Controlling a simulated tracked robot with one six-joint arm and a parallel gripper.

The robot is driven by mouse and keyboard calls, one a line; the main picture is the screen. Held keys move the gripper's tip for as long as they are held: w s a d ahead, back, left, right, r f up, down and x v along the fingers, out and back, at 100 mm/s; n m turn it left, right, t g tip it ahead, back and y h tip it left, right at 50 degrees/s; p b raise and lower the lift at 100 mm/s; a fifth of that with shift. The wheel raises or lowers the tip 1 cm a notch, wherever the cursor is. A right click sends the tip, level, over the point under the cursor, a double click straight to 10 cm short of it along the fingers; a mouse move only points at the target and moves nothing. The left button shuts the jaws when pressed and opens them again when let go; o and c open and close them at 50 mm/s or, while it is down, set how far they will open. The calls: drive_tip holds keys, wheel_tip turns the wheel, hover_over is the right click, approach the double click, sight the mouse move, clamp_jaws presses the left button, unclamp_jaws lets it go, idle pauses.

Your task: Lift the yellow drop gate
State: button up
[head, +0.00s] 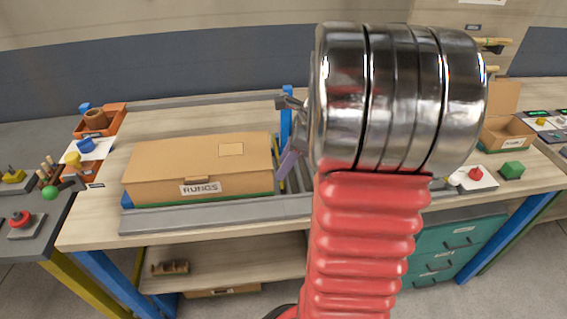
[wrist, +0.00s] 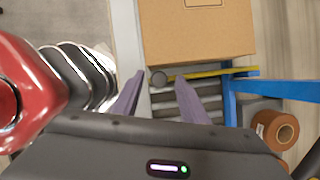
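The yellow drop gate (wrist: 208,73) shows in the wrist view as a thin yellow bar across the grey rollers, along the edge of a cardboard box (wrist: 197,30). A round grey knob (wrist: 158,77) sits at its left end. My gripper (wrist: 159,82) is open, with its two purple fingers apart and the knob appearing between their tips. I cannot tell whether either finger touches it. In the head view my gripper (head: 287,168) points down beside the box's right end, and my red arm hides much of the gate area.
The cardboard box marked RUNGS (head: 155,175) stands on the grey conveyor (head: 165,220). A blue post (head: 286,125) rises behind my gripper and shows in the wrist view as a blue frame (wrist: 285,91). Brown spools (wrist: 275,130) lie to the right there. Orange bins (head: 115,117) stand at the bench's left.

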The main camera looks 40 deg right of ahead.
clamp_jaws()
idle(0.5)
drive_tip(key=shift+d, duration=0.1)
drive_tip(key=shift+w+r, duration=0.1)
drive_tip(key=shift+r, duration=0.05)
